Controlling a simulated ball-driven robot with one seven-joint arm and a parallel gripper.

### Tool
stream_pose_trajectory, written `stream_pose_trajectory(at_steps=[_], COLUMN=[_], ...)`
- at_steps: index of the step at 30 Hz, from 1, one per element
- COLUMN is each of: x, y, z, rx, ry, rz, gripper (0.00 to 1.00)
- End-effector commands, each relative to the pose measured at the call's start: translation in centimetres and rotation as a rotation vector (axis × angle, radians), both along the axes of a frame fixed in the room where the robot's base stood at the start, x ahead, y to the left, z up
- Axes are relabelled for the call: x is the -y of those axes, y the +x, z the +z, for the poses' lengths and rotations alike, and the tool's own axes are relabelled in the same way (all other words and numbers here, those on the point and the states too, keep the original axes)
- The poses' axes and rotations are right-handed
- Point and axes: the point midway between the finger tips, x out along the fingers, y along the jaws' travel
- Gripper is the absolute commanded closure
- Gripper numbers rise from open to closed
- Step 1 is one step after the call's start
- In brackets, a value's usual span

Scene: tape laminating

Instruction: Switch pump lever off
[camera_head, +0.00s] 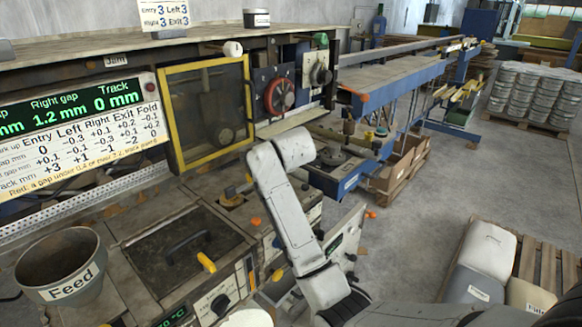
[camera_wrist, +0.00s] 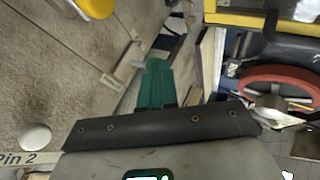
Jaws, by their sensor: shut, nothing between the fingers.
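No part in either view can be surely told as the pump lever. My gripper shows in the wrist view as green fingers (camera_wrist: 155,68), shut and empty, pointing past a grey panel. A yellow rounded part (camera_wrist: 95,7) and a pale rod (camera_wrist: 127,67) are left of the fingers; contact with the rod cannot be told. In the head view my gripper is hidden behind my arm.
A red handwheel (camera_head: 279,96) sits on the machine front, right of a yellow-framed window (camera_head: 208,112); the wheel also fills the right of the wrist view (camera_wrist: 285,85). A Feed hopper (camera_head: 62,268) stands at front left.

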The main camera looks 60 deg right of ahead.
Motion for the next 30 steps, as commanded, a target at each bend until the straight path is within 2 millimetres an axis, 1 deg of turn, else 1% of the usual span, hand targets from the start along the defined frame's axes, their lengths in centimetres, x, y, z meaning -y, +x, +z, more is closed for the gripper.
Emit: stream_pose_trajectory(at_steps=[1, 9, 30], x=[-0.06, 0.21, 0.36], y=[0.36, 1.1, 1.25], z=[0.13, 0.24, 0.32], rx=[-0.001, 0.0, 0.0], ry=[0.001, 0.0, 0.0], rz=[0.002, 0.001, 0.0], gripper=[1.0, 1.0, 1.0])
